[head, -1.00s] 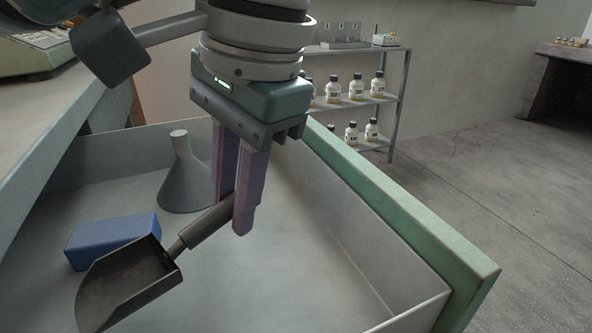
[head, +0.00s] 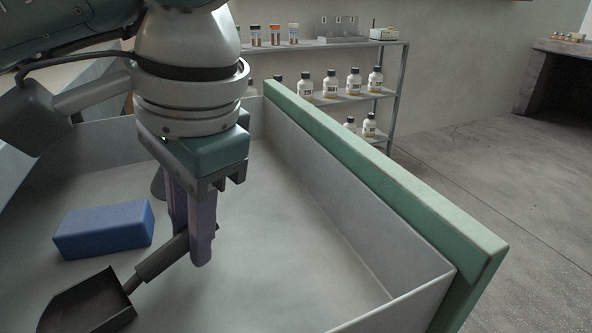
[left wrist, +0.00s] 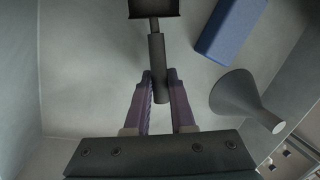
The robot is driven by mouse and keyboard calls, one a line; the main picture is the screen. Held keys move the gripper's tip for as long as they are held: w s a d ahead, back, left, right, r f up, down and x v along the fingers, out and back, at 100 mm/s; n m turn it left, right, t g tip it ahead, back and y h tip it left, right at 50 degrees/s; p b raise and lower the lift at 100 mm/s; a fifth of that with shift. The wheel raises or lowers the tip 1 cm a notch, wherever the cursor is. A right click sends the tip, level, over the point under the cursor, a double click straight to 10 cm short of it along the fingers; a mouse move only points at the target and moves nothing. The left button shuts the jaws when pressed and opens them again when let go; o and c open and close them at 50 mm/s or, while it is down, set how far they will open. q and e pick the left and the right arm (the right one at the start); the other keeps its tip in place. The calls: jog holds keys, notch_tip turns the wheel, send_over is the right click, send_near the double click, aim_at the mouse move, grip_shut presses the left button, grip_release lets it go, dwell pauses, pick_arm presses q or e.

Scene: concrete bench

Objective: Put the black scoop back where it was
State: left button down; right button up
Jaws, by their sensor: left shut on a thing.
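My left gripper (head: 192,250) is shut on the handle of the black scoop (head: 85,303), inside the open drawer. The scoop's pan points to the lower left in the head view, with its handle slanting up to my fingers. In the left wrist view, the handle (left wrist: 157,62) lies between the fingertips (left wrist: 160,85) and the pan is cut off at the top edge. I cannot tell whether the scoop touches the drawer floor. My right gripper is not in view.
The drawer (head: 300,215) has pale walls and a green front. A blue block (head: 103,228) lies behind the scoop. The drawer floor right of my gripper is clear. Shelves (head: 345,97) hold several bottles.

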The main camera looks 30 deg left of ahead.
pick_arm(q)
jog(key=c, duration=0.8)
grip_release()
jog(key=shift+o, duration=0.2)
jog(key=shift+r+p, duration=0.45)
jog(key=shift+p, duration=0.05)
jog(key=p+v, duration=0.5)
jog(key=v, duration=0.6)
jog(key=shift+d+r, duration=0.1)
jog(key=shift+r, duration=0.1)
